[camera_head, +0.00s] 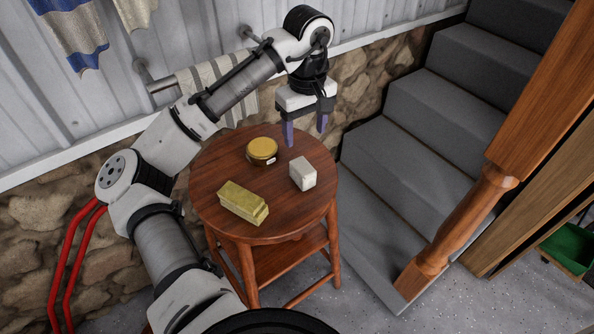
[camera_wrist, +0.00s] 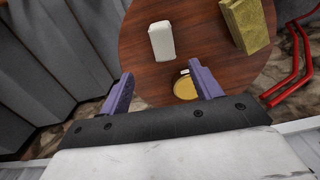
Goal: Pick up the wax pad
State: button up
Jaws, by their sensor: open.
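A round wooden stool (camera_head: 225,170) carries three things. A round yellow tin-like piece with a small pale label (camera_head: 262,151) lies toward the back, and I cannot tell for certain whether it is the wax pad. A white upright block (camera_head: 303,174) stands to the right. A yellow-gold bar (camera_head: 243,203) lies at the front. My gripper (camera_head: 305,132) is open and empty above the stool's back right edge. In the wrist view, the white block (camera_wrist: 161,41) is ahead of the open fingers (camera_wrist: 163,76), and the round piece (camera_wrist: 185,87) is partly hidden by the right finger.
Grey carpeted stairs (camera_head: 405,150) and a wooden banister (camera_head: 470,215) stand right of the stool. A stone and metal wall with a towel rail (camera_head: 160,84) is behind. Red curved tubes (camera_head: 68,260) are at left. The stool's front right is bare.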

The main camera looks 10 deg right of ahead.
aim_at(303, 166)
notch_tip(303, 166, down, 8)
jog(key=shift+r, duration=0.1)
jog(key=shift+s+a+f+p, duration=0.15)
jog(key=shift+f+p, duration=0.2)
jog(key=shift+f, duration=1)
jog(key=shift+s+a+f+p, duration=0.15)
jog(key=shift+f+p, duration=0.15)
jog(key=shift+f, duration=1)
jog(key=c, duration=1)
